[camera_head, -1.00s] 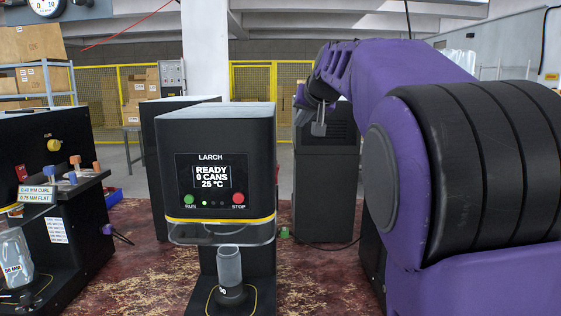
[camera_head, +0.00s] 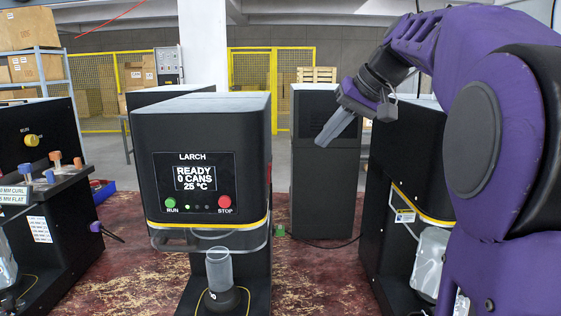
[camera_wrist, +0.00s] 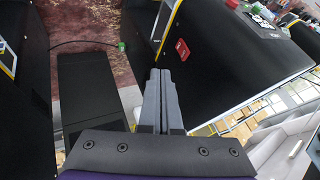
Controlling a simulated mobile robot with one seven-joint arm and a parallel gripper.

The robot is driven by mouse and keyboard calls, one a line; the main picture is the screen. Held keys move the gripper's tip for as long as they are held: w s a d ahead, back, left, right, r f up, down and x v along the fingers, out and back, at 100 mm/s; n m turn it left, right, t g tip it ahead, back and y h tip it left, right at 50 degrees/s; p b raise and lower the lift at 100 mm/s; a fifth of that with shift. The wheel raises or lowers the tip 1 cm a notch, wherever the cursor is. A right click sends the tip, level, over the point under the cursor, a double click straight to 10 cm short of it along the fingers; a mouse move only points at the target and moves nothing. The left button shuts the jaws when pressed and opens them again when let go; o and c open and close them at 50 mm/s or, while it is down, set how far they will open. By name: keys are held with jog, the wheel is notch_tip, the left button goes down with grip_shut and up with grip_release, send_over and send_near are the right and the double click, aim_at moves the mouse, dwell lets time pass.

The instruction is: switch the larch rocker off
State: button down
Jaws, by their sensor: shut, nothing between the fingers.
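The LARCH machine (camera_head: 201,125) stands left of centre in the head view, a black seamer with its display lit READY, 0 CANS, 25 °C. Its front has a green RUN button (camera_head: 170,203) and a red STOP button (camera_head: 225,202). A small red rocker (camera_wrist: 182,49) shows in the wrist view on a black side panel (camera_wrist: 225,65), which appears to be the LARCH's right side. Its on or off position is too small to tell. My gripper (camera_head: 322,141) is shut and empty, right of the LARCH and apart from it. Its fingers (camera_wrist: 160,74) point below the rocker in the wrist view.
A dark cabinet (camera_head: 321,180) stands behind my gripper. Another black machine (camera_head: 410,165) is at the right, close to my arm. A clear can (camera_head: 219,268) stands under the LARCH head. A cable and a green piece (camera_head: 280,231) lie between the LARCH and the cabinet.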

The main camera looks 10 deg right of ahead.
dwell(0.3)
jog(key=w+a+f+b, duration=0.1)
jog(key=w+a+f, duration=0.4)
jog(key=a+f, duration=0.2)
jog(key=shift+w+a+f, duration=0.15)
jog(key=shift+w+a, duration=0.15)
jog(key=shift+a, duration=0.2)
jog(key=shift+a, duration=0.3)
jog(key=shift+r+p, duration=0.25)
jog(key=shift+p, duration=0.05)
